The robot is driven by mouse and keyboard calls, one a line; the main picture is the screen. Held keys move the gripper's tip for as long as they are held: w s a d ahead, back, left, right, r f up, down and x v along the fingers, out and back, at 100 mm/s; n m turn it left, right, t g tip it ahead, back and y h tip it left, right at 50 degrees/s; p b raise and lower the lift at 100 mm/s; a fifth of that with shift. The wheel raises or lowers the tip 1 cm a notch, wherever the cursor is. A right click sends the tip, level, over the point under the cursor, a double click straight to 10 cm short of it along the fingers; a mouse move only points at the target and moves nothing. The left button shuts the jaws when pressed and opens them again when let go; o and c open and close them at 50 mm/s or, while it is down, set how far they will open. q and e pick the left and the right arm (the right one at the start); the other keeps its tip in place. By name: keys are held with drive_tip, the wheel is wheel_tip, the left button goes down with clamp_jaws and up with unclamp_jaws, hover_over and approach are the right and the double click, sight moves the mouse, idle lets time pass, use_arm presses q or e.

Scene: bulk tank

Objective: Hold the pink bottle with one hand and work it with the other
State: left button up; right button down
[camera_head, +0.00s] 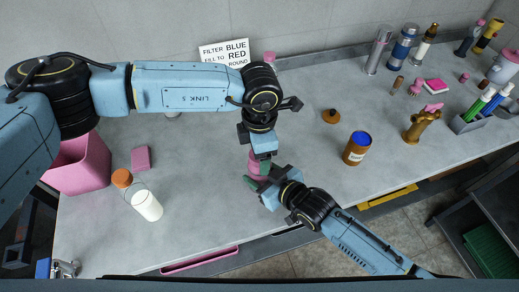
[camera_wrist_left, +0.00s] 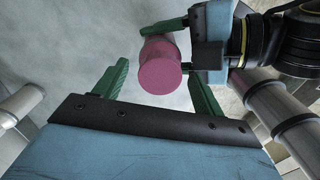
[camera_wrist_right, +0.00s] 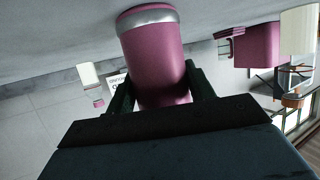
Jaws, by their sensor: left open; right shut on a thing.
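The pink bottle (camera_head: 257,160) is upright near the middle of the counter. My right gripper (camera_head: 258,178) is shut on its side; the right wrist view shows the bottle (camera_wrist_right: 158,60) between the dark fingers, with a silver band at its end nearest the counter. I cannot tell if it touches the counter. My left gripper (camera_head: 261,153) is open directly above the bottle, pointing down. In the left wrist view the bottle's round pink top (camera_wrist_left: 160,77) lies between and beyond the green left fingers, apart from them. The left gripper partly hides the bottle in the head view.
An orange jar with a blue top (camera_head: 356,148) stands to the right. A white bottle with an orange cap (camera_head: 146,205) and a pink bin (camera_head: 80,165) stand left. A sign (camera_head: 224,51) leans at the wall. Several bottles and a gold hand stand (camera_head: 421,124) are at right.

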use_arm(q)
wheel_tip(320, 180, up, 12)
idle(0.4)
use_arm(e)
drive_tip(key=shift+c, duration=2.3)
unclamp_jaws()
drive_tip(key=shift+s, duration=0.1)
use_arm(q)
drive_tip(key=shift+r+p, duration=0.75)
use_arm(e)
drive_tip(key=v, duration=1.3)
drive_tip(key=shift+r, duration=0.25)
drive_tip(key=shift+d, duration=0.1)
